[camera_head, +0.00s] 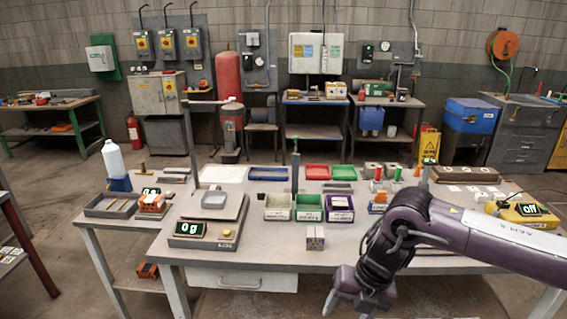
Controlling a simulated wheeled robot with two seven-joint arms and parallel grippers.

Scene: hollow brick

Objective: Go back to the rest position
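My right arm comes in from the right, and its purple gripper (348,307) hangs low in front of the table's front edge. Its fingers look spread apart, with nothing visible between them; the bottom of the picture lies close to the tips. My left gripper is not in view.
White, green and purple bins (309,215) stand mid-table behind the block. A scale reading 0g (204,229) is at the left. My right forearm spans the table's right part, near a yellow device marked off (522,212). Bare tabletop lies around the block.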

